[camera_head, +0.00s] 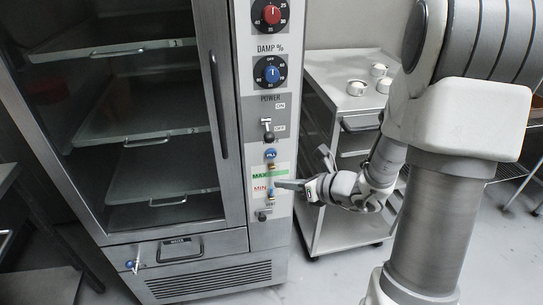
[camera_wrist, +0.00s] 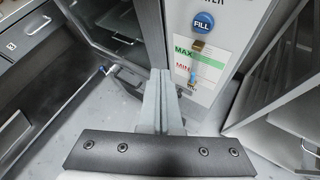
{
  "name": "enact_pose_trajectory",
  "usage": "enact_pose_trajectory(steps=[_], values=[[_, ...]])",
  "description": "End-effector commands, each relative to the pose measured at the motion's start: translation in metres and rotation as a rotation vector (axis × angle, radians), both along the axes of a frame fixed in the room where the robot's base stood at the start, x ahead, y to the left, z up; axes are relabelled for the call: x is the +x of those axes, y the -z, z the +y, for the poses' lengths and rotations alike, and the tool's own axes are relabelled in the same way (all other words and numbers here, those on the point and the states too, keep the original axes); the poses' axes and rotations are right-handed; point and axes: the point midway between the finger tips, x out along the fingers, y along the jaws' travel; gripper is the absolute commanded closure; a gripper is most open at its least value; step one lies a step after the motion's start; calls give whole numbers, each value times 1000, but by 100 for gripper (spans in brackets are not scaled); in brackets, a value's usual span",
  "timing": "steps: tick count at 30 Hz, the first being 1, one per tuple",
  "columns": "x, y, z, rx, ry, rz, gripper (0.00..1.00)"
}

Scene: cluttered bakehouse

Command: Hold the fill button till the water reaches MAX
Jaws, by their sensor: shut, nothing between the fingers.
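The blue fill button (camera_head: 270,154) is on the cabinet's control column, above the water gauge; its FILL lettering reads clearly in the wrist view (camera_wrist: 204,22). The gauge tube (camera_head: 270,178) runs beside a green MAX band (camera_head: 284,172) and a red MIN mark (camera_head: 260,189). In the wrist view, blue shows low in the gauge (camera_wrist: 194,76), near MIN; the exact water level is too small to tell. My gripper (camera_head: 277,184) is shut and empty, its tips pointing at the panel around MIN height, below the button and apart from it. Its fingers (camera_wrist: 161,76) also show in the wrist view.
The glass-doored cabinet (camera_head: 222,110) has its handle left of the panel. Power switch (camera_head: 267,128) and two dials sit above the button; a vent knob (camera_head: 262,216) is below. A metal trolley (camera_head: 345,110) with small white cups stands close on the right.

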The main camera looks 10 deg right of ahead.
Motion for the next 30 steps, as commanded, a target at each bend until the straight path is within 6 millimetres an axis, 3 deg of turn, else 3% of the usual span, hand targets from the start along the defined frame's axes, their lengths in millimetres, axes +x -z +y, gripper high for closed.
enact_pose_trajectory(steps=[8,21,30], values=[[8,0,0,-1,-2,0,100],[67,-1,1,-2,-4,-2,100],[87,0,1,-1,-3,-1,100]])
